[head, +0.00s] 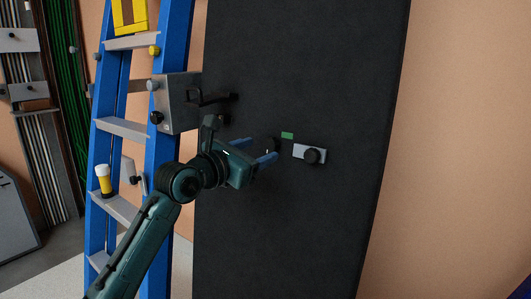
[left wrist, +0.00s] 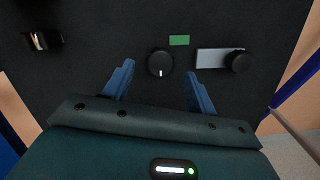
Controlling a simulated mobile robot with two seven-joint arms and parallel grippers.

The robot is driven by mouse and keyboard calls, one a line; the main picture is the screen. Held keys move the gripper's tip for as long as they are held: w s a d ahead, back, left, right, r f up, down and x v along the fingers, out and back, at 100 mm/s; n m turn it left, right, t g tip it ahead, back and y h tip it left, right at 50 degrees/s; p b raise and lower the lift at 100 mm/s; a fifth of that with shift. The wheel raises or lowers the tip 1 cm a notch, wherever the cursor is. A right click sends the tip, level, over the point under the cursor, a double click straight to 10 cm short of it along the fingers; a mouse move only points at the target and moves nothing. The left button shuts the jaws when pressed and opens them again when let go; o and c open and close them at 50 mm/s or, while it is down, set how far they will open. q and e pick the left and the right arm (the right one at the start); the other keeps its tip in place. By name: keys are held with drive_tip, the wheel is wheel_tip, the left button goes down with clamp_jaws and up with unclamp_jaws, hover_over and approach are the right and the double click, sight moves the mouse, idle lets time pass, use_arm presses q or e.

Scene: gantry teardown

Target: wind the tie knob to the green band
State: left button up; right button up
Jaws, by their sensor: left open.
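A round black knob (left wrist: 160,63) with a white mark pointing down sits on the dark panel (head: 300,220). I take it as the tie knob; in the head view (head: 273,145) my gripper partly hides it. The green band (left wrist: 179,40) is a small green rectangle above and right of the knob, also clear in the head view (head: 287,135). My left gripper (head: 255,150) is open, with its blue fingers on either side of the knob in the left wrist view. I cannot tell whether they touch it. My right gripper is not in view.
A light plate (head: 300,150) with a second black knob (head: 312,156) is right of the green band. A grey box (head: 178,103) with a dark handle is up and left. A blue ladder (head: 165,160) stands left of the panel. The lower panel is bare.

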sight(268, 146)
use_arm(q)
drive_tip(key=shift+x, duration=1.7)
drive_tip(key=shift+c, duration=0.3)
drive_tip(key=c, duration=0.9)
drive_tip(key=shift+c, duration=0.2)
